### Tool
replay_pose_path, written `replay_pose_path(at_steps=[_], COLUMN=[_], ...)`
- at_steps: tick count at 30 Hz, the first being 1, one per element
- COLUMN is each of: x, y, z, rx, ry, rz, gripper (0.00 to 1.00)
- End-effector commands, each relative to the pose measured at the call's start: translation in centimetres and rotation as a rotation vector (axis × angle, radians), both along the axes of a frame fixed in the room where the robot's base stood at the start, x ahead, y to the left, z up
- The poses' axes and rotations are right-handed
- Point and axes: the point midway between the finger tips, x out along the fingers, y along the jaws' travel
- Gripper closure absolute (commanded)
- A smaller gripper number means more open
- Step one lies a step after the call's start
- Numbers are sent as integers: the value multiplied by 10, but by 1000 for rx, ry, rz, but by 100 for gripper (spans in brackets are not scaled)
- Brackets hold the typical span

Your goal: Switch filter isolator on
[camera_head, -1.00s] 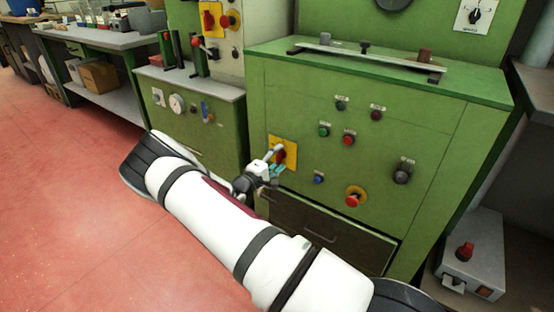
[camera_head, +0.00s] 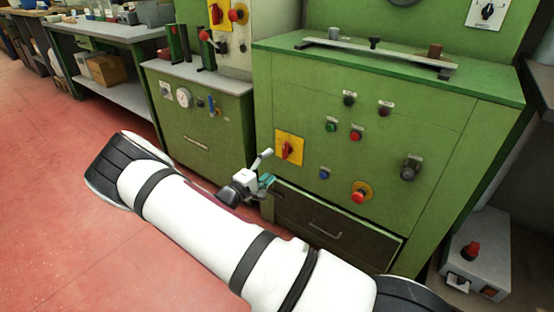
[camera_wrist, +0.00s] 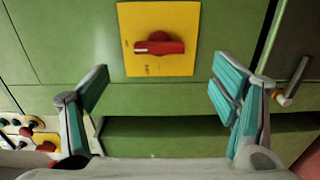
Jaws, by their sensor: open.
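A rotary isolator with a red handle on a yellow plate (camera_head: 289,148) is on the green cabinet's front, at its left. The handle stands roughly upright in the head view. In the wrist view the red handle (camera_wrist: 160,47) lies across the plate, ahead of the fingers and near the top middle. My gripper (camera_head: 268,168) is open and empty, just below and left of the plate in the head view. In the wrist view its teal-padded fingers (camera_wrist: 160,85) are spread wide, with nothing between them. It is apart from the handle. The plate's lettering is too small to read.
A red mushroom button (camera_head: 359,196) and several small buttons are right of the isolator. A dark drawer (camera_head: 325,232) is below. Another yellow-plated red switch (camera_head: 215,14) is on the back cabinet. A grey box with a red knob (camera_head: 475,262) is at right.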

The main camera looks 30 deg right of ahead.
Motion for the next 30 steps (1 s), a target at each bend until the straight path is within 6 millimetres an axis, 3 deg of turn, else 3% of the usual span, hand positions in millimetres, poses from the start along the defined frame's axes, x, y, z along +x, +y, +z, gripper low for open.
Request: replay_pose_path(at_steps=[3, 9, 26, 30], x=[-6, -11, -12, -20], y=[17, 30, 31, 27], z=[0, 0, 1, 16], rx=[0, 0, 1, 25], ry=[0, 0, -1, -9], rz=[1, 0, -3, -53], gripper=[20, 20, 20, 20])
